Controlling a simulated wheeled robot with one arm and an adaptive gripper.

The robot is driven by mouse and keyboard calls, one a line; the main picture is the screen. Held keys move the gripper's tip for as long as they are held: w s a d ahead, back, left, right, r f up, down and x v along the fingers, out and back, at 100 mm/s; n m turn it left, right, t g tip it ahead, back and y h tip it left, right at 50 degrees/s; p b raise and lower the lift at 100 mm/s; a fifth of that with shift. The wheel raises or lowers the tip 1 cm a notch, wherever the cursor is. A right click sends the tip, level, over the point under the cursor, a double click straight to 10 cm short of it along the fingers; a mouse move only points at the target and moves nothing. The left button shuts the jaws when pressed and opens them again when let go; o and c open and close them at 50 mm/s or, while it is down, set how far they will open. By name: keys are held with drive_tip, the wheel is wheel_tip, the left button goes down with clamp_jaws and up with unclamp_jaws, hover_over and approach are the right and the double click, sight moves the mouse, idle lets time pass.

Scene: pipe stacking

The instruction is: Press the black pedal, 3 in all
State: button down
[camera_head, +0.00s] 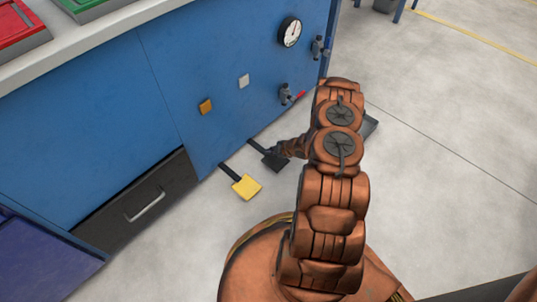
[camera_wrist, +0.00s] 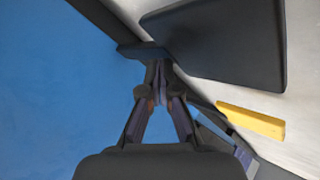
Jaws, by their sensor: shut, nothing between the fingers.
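The black pedal (camera_head: 274,161) sticks out low from the blue cabinet's front, close to the floor. In the wrist view its dark flat plate (camera_wrist: 225,42) fills the upper right, joined to a short dark stem (camera_wrist: 135,48). My gripper (camera_head: 272,152) is at the pedal, over its inner part; it also shows in the wrist view (camera_wrist: 158,68). Its fingers are shut together and empty, with the tips at the stem beside the plate. I cannot tell whether they touch it or whether the pedal is pushed down.
A yellow pedal (camera_head: 246,188) stands left of the black one. A dark plate (camera_head: 371,126) is partly hidden behind my arm. The cabinet (camera_head: 90,130) carries a gauge (camera_head: 290,32), valves, an orange button (camera_head: 206,106) and a white one (camera_head: 244,81). The floor at right is clear.

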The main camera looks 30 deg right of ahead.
drive_tip(key=shift+r, duration=0.5)
drive_tip(key=shift+r+p, duration=1.35)
drive_tip(key=shift+r, duration=1.2)
